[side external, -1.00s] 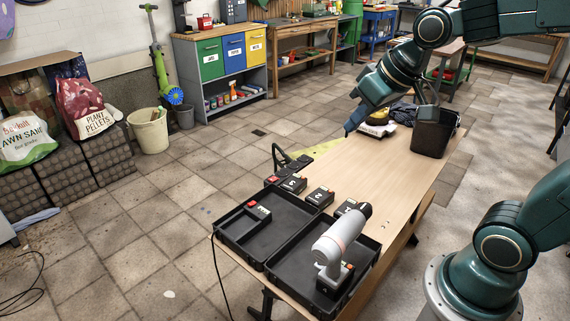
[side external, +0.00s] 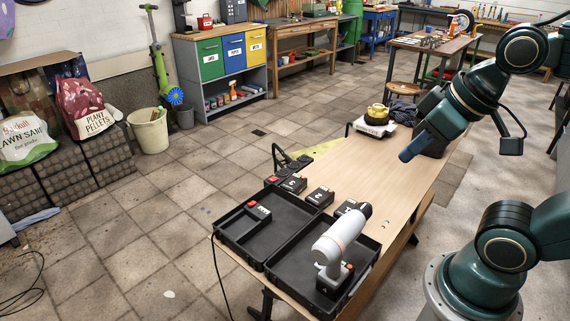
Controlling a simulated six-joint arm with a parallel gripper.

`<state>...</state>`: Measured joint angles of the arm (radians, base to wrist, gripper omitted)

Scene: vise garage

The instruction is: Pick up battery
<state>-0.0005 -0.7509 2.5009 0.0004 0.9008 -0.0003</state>
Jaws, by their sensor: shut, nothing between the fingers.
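Several dark batteries with red marks are on the table's near half. One battery (side external: 258,210) lies in the left half of the open black case (side external: 236,247). Three more stand along the case's far edge: a left battery (side external: 293,184), a middle battery (side external: 320,197) and a right battery (side external: 348,207), the last partly hidden by the drill. The white and grey drill (side external: 341,240) stands in the case's right half, with a battery at its foot. My gripper (side external: 406,157) is shut and empty above the far right part of the table, well away from all the batteries.
The wooden table top (side external: 370,180) is clear in the middle. A yellow and black object (side external: 376,115) sits on white items at the far end. A dark cable lies at the left edge.

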